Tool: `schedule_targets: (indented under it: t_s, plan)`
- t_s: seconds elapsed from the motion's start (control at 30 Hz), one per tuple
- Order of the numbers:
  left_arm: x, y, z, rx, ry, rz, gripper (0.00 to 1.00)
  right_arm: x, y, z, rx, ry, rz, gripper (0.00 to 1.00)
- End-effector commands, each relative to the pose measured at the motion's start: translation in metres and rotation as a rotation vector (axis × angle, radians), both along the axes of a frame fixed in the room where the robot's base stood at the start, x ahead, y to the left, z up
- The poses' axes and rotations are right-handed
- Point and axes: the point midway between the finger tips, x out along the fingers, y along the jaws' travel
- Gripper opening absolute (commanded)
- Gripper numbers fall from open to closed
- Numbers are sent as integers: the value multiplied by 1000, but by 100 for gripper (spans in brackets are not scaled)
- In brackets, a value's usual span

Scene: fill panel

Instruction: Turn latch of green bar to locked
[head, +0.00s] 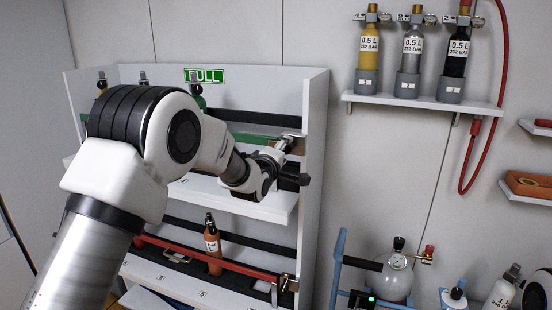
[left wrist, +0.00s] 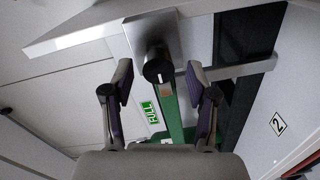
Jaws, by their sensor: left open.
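The green bar (head: 258,139) runs across the upper shelf of the white rack, partly hidden behind my left arm; it also shows in the left wrist view (left wrist: 172,118). Its latch sits at the bar's right end, beside the rack's right side panel. In the left wrist view the latch shows a dark round knob (left wrist: 158,68) in front of a metal plate (left wrist: 150,36). My left gripper (left wrist: 163,96) is open, with its fingers on either side of the bar and the knob just beyond the fingertips. I see no contact. My right gripper is not in view.
The white rack (head: 314,150) has a FULL sign (head: 204,76) on top. Below, a red bar (head: 215,261) crosses a shelf with an orange bottle (head: 212,240). A wall shelf (head: 420,101) holds several small cylinders. A blue-framed stand (head: 338,258) with a tank is at lower right.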

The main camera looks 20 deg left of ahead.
Motion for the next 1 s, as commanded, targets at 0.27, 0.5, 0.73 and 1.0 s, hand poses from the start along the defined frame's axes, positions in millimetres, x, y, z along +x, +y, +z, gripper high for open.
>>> schedule_targets:
  t_s: [0.27,0.5,0.73,1.0]
  plan:
    - [-71,3,4,-1,1,1,58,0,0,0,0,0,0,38]
    - [-98,4,5,-1,-1,1,58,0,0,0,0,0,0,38]
    - [-99,4,4,-1,-1,1,58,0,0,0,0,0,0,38]
    - [-97,4,-21,-2,38,1,58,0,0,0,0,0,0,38]
